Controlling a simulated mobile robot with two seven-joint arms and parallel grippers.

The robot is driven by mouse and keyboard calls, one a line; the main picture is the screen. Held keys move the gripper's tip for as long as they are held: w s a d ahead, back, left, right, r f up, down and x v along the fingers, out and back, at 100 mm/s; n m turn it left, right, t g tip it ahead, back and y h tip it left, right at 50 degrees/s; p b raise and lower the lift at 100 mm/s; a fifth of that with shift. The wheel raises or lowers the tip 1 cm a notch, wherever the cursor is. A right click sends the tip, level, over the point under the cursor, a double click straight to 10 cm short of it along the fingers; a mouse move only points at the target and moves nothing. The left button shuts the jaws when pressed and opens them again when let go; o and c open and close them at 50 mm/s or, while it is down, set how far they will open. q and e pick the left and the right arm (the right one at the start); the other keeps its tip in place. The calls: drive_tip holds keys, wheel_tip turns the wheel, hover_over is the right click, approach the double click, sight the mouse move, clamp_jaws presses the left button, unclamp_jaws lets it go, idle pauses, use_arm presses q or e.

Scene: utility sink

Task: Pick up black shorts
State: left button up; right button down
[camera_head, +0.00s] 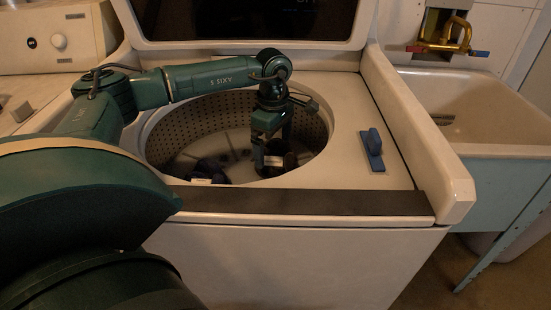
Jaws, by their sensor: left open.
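My left arm reaches in from the left over the top-loading washing machine. My left gripper (273,163) points down inside the drum, open, its fingertips low beside a dark cloth bundle (290,161) at the drum's right side. Whether the fingers touch this cloth cannot be told. A second dark, bluish bundle (208,169) lies at the drum's left front, with a small pale patch. The drum is dim, so I cannot tell which bundle is the black shorts. The front rim hides part of the drum floor. My right gripper is not in view.
The perforated drum wall (190,122) and round opening surround my gripper. The raised lid (250,20) stands behind. A blue-handled brush-like object (373,146) lies on the washer top at right. A utility sink (480,105) with a brass faucet (455,38) stands further right.

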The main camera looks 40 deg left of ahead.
sight(274, 153)
use_arm(q)
wheel_tip(274, 153, down, 4)
drive_tip(key=shift+f, duration=0.2)
drive_tip(key=shift+c, duration=0.2)
drive_tip(key=c, duration=0.7)
drive_tip(key=shift+r, duration=0.1)
